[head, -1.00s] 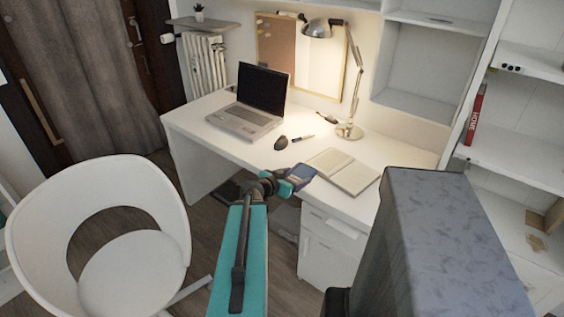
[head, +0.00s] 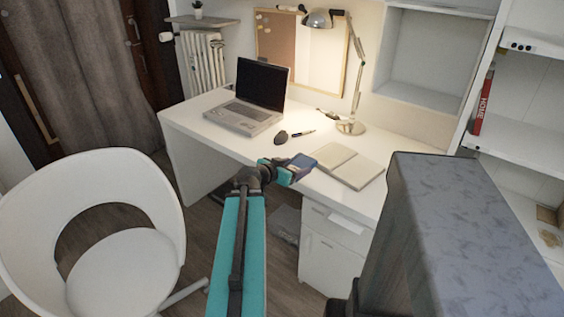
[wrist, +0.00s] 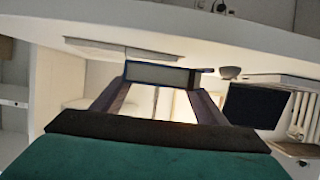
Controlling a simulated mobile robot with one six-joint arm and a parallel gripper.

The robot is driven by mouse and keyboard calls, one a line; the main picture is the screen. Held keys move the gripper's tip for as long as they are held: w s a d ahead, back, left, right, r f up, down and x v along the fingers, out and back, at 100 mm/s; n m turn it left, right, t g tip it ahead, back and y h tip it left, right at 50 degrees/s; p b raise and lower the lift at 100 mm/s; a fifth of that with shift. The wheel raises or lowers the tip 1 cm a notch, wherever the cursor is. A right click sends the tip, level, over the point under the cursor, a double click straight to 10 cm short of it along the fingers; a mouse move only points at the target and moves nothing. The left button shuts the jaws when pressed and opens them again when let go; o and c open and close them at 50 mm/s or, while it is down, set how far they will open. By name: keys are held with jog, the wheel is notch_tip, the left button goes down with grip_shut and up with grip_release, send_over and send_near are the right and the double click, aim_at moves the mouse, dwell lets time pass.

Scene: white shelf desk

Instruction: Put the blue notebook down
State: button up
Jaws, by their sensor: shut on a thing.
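The blue notebook (head: 302,163) is small and dark blue. My gripper (head: 290,170) is shut on it and holds it at the front edge of the white desk (head: 235,145), just left of the open book. In the wrist view the notebook (wrist: 158,75) shows edge-on between my two fingers, with pale pages and a blue cover. I cannot tell from the frames whether it touches the desk top.
An open book (head: 350,167) lies right of the notebook. A dark mouse (head: 281,136) and a pen (head: 305,132) lie behind it. A laptop (head: 245,110) and a lamp (head: 350,126) stand farther back. A white chair (head: 120,265) stands at front left.

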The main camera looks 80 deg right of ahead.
jog(key=shift+w+d+f+b, duration=0.2)
jog(key=shift+w+b, duration=0.05)
jog(key=shift+b, duration=1.7)
jog(key=shift+w+d+f+p, duration=0.25)
jog(key=shift+w+d, duration=0.75)
jog(key=shift+d, duration=1)
jog(key=shift+w+d+f+p, duration=0.1)
jog(key=shift+w+d+p, duration=0.3)
jog(key=shift+w+d, duration=1.1)
jog(key=shift+w+d+f+p, duration=0.1)
jog(key=shift+w+d+p, duration=0.3)
jog(key=shift+d, duration=2.1)
jog(key=shift+f, duration=1.8)
jog(key=shift+f, duration=0.1)
jog(key=o, duration=1.2)
jog(key=shift+c, duration=0.2)
